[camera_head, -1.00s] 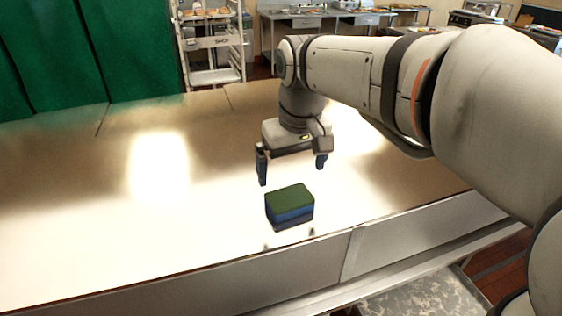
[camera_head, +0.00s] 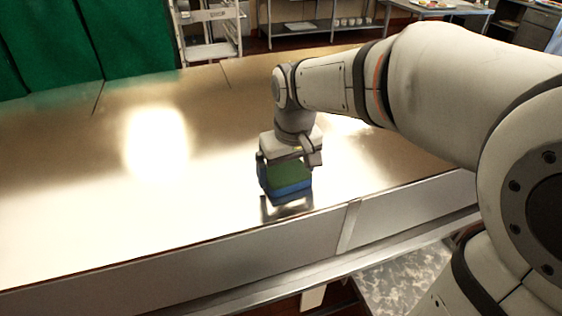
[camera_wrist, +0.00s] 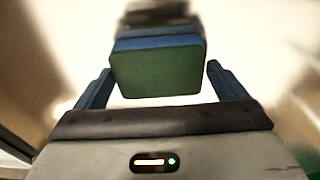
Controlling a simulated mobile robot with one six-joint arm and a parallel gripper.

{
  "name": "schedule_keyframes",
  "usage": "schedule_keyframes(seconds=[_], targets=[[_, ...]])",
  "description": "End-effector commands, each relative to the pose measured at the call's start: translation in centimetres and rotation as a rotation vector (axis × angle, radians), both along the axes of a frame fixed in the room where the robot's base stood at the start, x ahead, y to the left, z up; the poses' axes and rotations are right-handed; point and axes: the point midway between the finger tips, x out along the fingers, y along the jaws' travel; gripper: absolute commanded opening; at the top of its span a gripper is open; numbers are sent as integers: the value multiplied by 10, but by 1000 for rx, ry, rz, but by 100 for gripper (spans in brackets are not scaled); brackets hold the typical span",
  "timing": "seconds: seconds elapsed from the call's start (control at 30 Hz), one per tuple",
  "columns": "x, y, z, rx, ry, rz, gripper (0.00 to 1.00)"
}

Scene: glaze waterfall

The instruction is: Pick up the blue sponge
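The sponge (camera_head: 288,180) is a block with a green top and a blue lower part. It rests on the shiny metal counter (camera_head: 190,210) close to its front edge, with its reflection below it. My gripper (camera_head: 286,172) is lowered over it, with one finger at each side. In the wrist view the sponge (camera_wrist: 158,72) sits between the two blue fingers of my gripper (camera_wrist: 160,70). The fingers are open; a gap shows on the right, and the left fingertip is very near the sponge. Contact there cannot be told.
The counter is bare around the sponge, with bright glare patches. Its front edge (camera_head: 345,215) is just in front of the sponge. A green curtain (camera_head: 140,40) hangs behind at the left. A white rack (camera_head: 210,35) and a steel table (camera_head: 318,27) stand in the background.

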Motion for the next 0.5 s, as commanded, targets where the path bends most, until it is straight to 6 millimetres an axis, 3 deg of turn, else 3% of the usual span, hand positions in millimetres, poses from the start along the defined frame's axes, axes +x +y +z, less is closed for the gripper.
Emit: schedule_keyframes(seconds=[0.33, 0.5], targets=[[0, 0, 0, 0, 0, -1, 64], [0, -1, 0, 0, 0, -1, 64]])
